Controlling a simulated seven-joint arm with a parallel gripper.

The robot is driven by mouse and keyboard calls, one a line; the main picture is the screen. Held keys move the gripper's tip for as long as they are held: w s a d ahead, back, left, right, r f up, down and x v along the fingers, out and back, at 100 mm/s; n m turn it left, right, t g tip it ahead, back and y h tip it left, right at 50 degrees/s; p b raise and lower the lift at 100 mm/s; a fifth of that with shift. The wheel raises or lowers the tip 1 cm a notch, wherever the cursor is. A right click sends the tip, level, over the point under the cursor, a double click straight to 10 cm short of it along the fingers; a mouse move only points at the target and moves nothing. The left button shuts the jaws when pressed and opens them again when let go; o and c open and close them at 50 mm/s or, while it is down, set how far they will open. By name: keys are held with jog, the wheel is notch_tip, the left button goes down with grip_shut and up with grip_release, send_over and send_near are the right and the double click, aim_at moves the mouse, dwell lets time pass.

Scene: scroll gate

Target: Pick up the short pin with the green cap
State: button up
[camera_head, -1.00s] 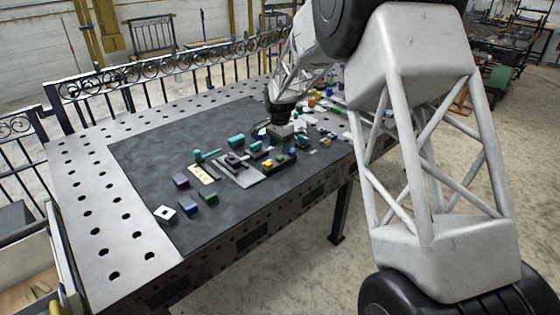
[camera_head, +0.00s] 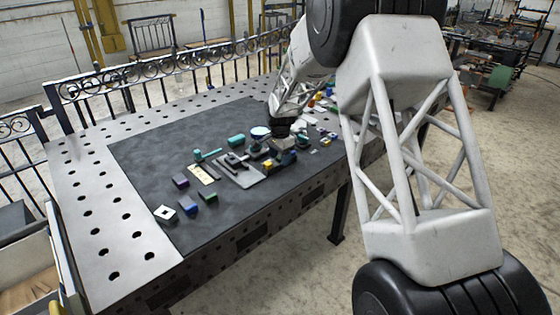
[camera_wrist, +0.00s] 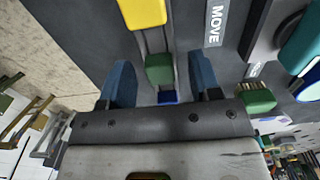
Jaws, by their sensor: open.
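In the wrist view the green cap (camera_wrist: 159,68) shows between the two blue-grey fingers of my gripper (camera_wrist: 160,76), with a gap on both sides. The fingers are apart and hold nothing. How far the fingertips are above the cap, I cannot tell. A yellow cap (camera_wrist: 143,12) and a blue cap (camera_wrist: 168,97) lie in line with the green one along a dark rack (camera_wrist: 155,40).
A white label reading MOVE (camera_wrist: 216,22) lies beside the rack. Another green block (camera_wrist: 257,100) and a teal part (camera_wrist: 303,45) are to the right.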

aim_at(280, 157)
dwell(0.4)
jog(key=c, duration=1.1)
jog(key=shift+o, duration=0.2)
jog(key=shift+r, duration=0.15)
jog(key=shift+r, duration=1.4)
jog(key=shift+s+r, duration=0.2)
jog(key=shift+r, duration=0.15)
jog(key=s+d+r, duration=0.1)
jog(key=s+d, duration=0.3)
jog(key=s, duration=1.1)
jog(key=shift+r, duration=0.15)
jog(key=shift+s, duration=0.1)
jog(key=shift+a, duration=0.1)
